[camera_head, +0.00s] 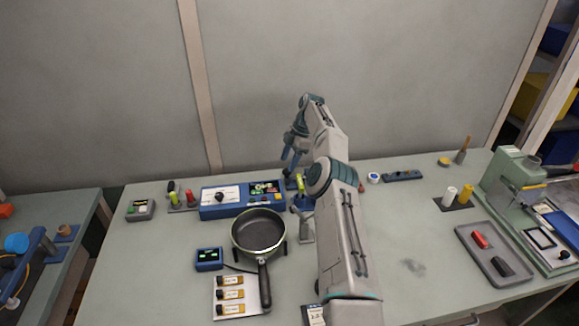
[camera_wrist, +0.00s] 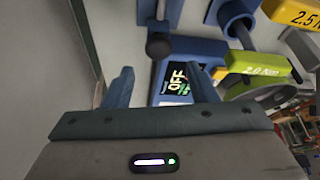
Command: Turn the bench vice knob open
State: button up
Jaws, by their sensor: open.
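My gripper (camera_wrist: 162,78) is open and empty in the wrist view, with its two blue fingers apart. A dark round knob end (camera_wrist: 160,46) on a grey shaft shows just beyond the gap between the fingertips, and I see no contact. A blue body (camera_wrist: 190,48) lies behind it; I cannot tell for sure that these are the bench vice and its knob. In the head view my gripper (camera_head: 289,160) is above the back of the bench, left of my arm.
A display reading OFF (camera_wrist: 177,80) and a yellow-green tool marked 2.0 Nm (camera_wrist: 262,68) are close to my right finger. In the head view a pan (camera_head: 258,232) and a blue box (camera_head: 220,210) stand left of my arm.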

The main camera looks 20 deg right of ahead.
jog(key=s+d+r+b, duration=0.5)
jog(key=s+d+r, duration=0.2)
jog(key=s+d, duration=0.1)
jog(key=shift+d+r, duration=0.25)
jog(key=shift+r, duration=0.05)
dwell(0.3)
jog(key=m+t+h+p, duration=0.3)
jog(key=m+t+h, duration=0.15)
jog(key=m, duration=1.35)
send_near(287, 173)
jog(key=x, duration=0.2)
jog(key=p+x, duration=0.1)
jog(key=x, duration=0.2)
jog(key=w+p+x, duration=0.1)
jog(key=x, duration=0.2)
jog(key=shift+d, duration=0.3)
jog(key=c, duration=1)
